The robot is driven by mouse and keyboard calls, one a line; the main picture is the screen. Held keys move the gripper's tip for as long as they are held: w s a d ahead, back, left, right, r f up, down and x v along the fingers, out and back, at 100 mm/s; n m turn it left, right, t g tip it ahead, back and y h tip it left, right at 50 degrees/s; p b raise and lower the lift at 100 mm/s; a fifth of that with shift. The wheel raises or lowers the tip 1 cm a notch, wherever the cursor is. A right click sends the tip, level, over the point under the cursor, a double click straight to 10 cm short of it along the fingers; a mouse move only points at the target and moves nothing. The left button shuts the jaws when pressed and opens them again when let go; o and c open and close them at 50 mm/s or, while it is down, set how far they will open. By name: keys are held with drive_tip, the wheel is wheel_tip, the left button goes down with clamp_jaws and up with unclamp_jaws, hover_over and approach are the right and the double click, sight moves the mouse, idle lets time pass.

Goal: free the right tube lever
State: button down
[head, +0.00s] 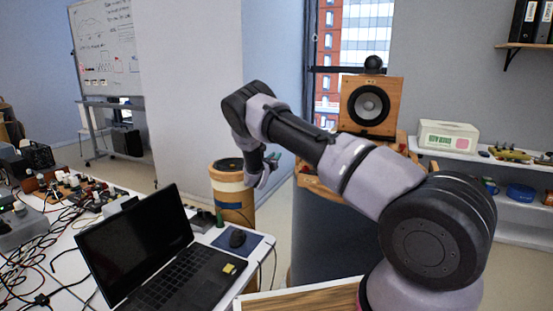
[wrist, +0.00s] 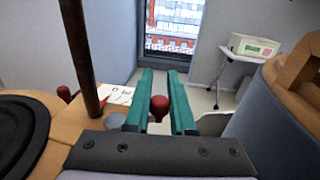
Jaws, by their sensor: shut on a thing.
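A wooden tube (head: 234,203) with a black round top and a pale band stands left of centre in the head view. Its wooden top (wrist: 62,133) with a black ring fills the left of the wrist view. My gripper (head: 270,164) is at the tube's upper right side. In the wrist view my gripper (wrist: 160,76) has its teal fingers shut around a red ball knob (wrist: 159,106), likely the lever's end. The lever's shaft and its joint are hidden. A second red knob (wrist: 64,93) shows at the tube's far edge, outside the fingers.
A dark rod (wrist: 80,50) rises close to my fingers' left, by a white card (wrist: 118,95). A grey drum (head: 330,232) with a wooden top and a speaker (head: 368,106) stands right.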

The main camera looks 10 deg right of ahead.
drive_tip(key=shift+w+a+n+t+y, duration=0.2)
drive_tip(key=shift+w+n+t+y, duration=0.15)
drive_tip(key=shift+n+y, duration=0.55)
drive_tip(key=shift+w+a+n+t+y, duration=0.15)
drive_tip(key=shift+w+n+t+y, duration=0.3)
drive_tip(key=shift+y, duration=0.7)
drive_tip(key=shift+w+a+n+t+y, duration=0.1)
drive_tip(key=shift+a+n+t+y, duration=0.1)
drive_tip(key=shift+n+y, duration=0.75)
drive_tip(key=shift+y, duration=0.3)
drive_tip(key=c, duration=0.8)
unclamp_jaws()
drive_tip(key=shift+o, duration=0.2)
drive_tip(key=s+a, duration=0.1)
drive_tip(key=s, duration=0.9)
drive_tip(key=shift+s+a, duration=0.15)
drive_tip(key=shift+s, duration=0.15)
